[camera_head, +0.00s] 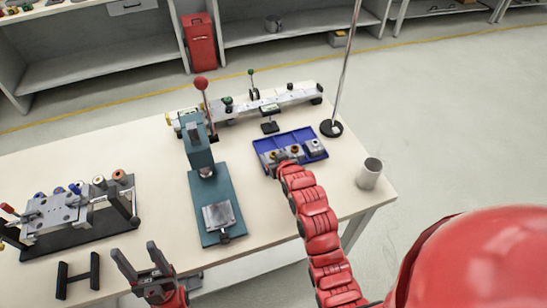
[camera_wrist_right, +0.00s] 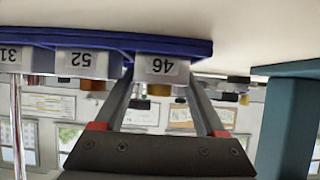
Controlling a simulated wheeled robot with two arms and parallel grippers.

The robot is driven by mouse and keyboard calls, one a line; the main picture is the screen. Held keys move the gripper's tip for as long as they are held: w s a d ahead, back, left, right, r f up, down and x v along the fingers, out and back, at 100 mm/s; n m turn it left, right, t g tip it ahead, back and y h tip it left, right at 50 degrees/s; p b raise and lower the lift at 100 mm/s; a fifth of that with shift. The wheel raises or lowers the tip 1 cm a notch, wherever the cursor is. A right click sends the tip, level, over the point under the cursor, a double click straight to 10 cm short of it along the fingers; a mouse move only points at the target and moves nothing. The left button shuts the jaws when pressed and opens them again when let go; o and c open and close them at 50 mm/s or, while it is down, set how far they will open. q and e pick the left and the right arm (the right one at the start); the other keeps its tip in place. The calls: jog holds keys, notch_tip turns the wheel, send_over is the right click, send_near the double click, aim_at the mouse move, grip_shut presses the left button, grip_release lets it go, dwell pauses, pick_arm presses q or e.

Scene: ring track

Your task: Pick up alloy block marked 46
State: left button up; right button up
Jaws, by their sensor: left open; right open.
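The alloy block marked 46 (camera_wrist_right: 162,69) shows upside down in the right wrist view, at the end of a row in the blue tray (camera_head: 263,146). My right gripper (camera_wrist_right: 158,84) is open, with its fingertips close to the two sides of this block. I cannot tell whether they touch it. In the head view my red right arm reaches to the tray's near left and partly hides the blocks there; no labels are readable. My left gripper (camera_head: 135,248) is open and empty at the table's front edge.
Blocks marked 52 (camera_wrist_right: 88,62) and 31 (camera_wrist_right: 14,57) sit beside block 46. A teal press (camera_head: 197,150) stands left of the tray. A pole stand (camera_head: 331,128) and a grey cup (camera_head: 369,173) are to its right. A fixture (camera_head: 60,215) is at far left.

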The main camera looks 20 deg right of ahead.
grip_shut()
dwell(0.3)
